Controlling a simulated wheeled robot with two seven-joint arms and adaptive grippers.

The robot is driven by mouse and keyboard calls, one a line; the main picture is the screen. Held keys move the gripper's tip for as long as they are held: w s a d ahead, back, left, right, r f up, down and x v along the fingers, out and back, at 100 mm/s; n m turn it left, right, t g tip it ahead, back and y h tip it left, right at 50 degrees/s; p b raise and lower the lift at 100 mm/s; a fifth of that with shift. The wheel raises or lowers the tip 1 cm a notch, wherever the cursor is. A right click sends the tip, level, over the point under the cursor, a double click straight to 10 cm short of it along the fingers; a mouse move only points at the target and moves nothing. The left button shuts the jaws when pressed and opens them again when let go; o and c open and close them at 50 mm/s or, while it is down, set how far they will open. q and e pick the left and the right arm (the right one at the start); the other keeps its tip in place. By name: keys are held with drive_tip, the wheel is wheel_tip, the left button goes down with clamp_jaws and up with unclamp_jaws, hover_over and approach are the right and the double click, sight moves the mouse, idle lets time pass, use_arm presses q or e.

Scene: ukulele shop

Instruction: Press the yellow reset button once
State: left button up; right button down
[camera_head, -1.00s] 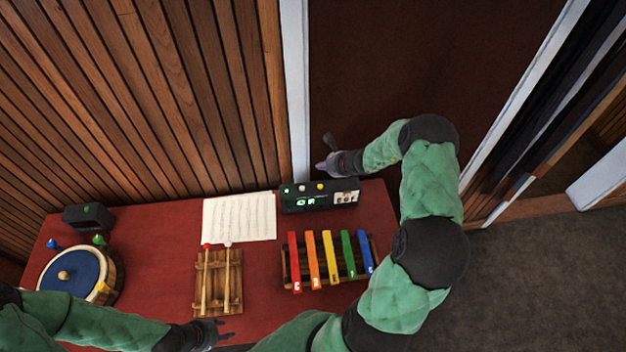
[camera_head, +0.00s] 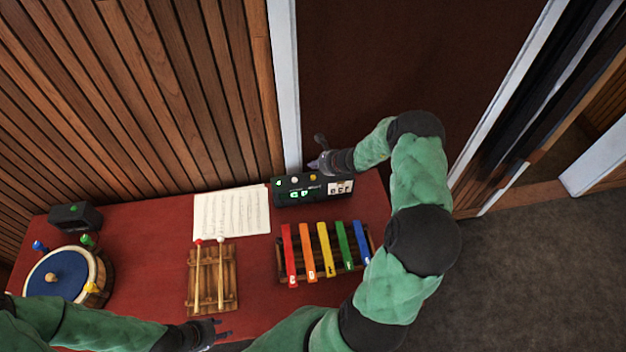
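The yellow button (camera_head: 314,178) is on the top of a black device (camera_head: 310,197) with a green lit display, at the back right of the red table. My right gripper (camera_head: 316,152) is just above and behind the device, its fingers spread and empty. Its lower fingertip appears close above the yellow button, with a small gap in the picture; contact is not visible. My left gripper (camera_head: 219,330) is low at the table's front edge, fingers apart and empty.
A white button (camera_head: 294,180) and a green button (camera_head: 279,184) sit left of the yellow one. A xylophone (camera_head: 325,252), mallets on a wooden rack (camera_head: 230,289), sheet music (camera_head: 231,213), a drum (camera_head: 58,275) and a small black box (camera_head: 75,216) share the red table (camera_head: 150,235).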

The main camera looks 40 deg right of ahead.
sight(315, 178)
use_arm(q)
drive_tip(key=shift+f+b, duration=1.5)
drive_tip(key=shift+f, duration=0.3)
use_arm(e)
drive_tip(key=shift+f, duration=1.9)
use_arm(q)
drive_tip(key=shift+f, duration=0.15)
use_arm(e)
drive_tip(key=shift+f, duration=0.1)
use_arm(q)
drive_tip(key=shift+f+b, duration=0.45)
drive_tip(key=shift+b, duration=0.15)
use_arm(e)
drive_tip(key=shift+f, duration=0.35)
use_arm(q)
drive_tip(key=shift+f+b, duration=0.6)
use_arm(e)
drive_tip(key=shift+f, duration=0.45)
use_arm(q)
drive_tip(key=shift+r, duration=0.1)
use_arm(e)
drive_tip(key=shift+r, duration=0.1)
use_arm(q)
drive_tip(key=shift+r+p, duration=0.45)
drive_tip(key=shift+p, duration=0.1)
use_arm(e)
drive_tip(key=shift+r, duration=0.8)
